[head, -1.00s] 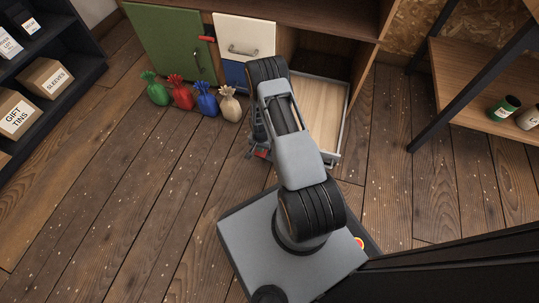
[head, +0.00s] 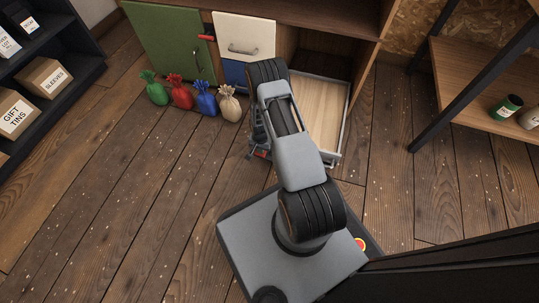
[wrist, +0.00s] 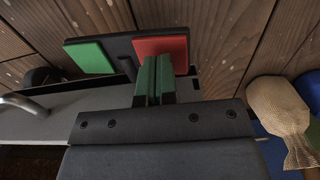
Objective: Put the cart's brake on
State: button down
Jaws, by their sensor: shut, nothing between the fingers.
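The cart (head: 322,108) is a low tray with a wooden floor and grey rim, standing out from under the counter. Its brake is a dark rocker pedal with a green pad (wrist: 89,57) and a red pad (wrist: 162,49), close to the floor in the wrist view. A bit of red at the cart's near left corner shows in the head view. My gripper (wrist: 154,64) is shut and empty, its green fingertips overlapping the red pad's lower edge in the wrist view. I cannot tell whether they touch it. My arm mostly hides the gripper in the head view.
Green, red, blue and tan sacks (head: 229,103) stand left of the cart; the tan one (wrist: 282,112) is near my gripper. A cabinet with a white drawer (head: 245,37) is behind. A shelf (head: 475,90) stands at right. The floor at left is clear.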

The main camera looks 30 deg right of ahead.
jog(key=shift+f, duration=0.35)
jog(key=shift+r, duration=0.2)
jog(key=shift+r+p, duration=2.3)
jog(key=shift+r, duration=1.05)
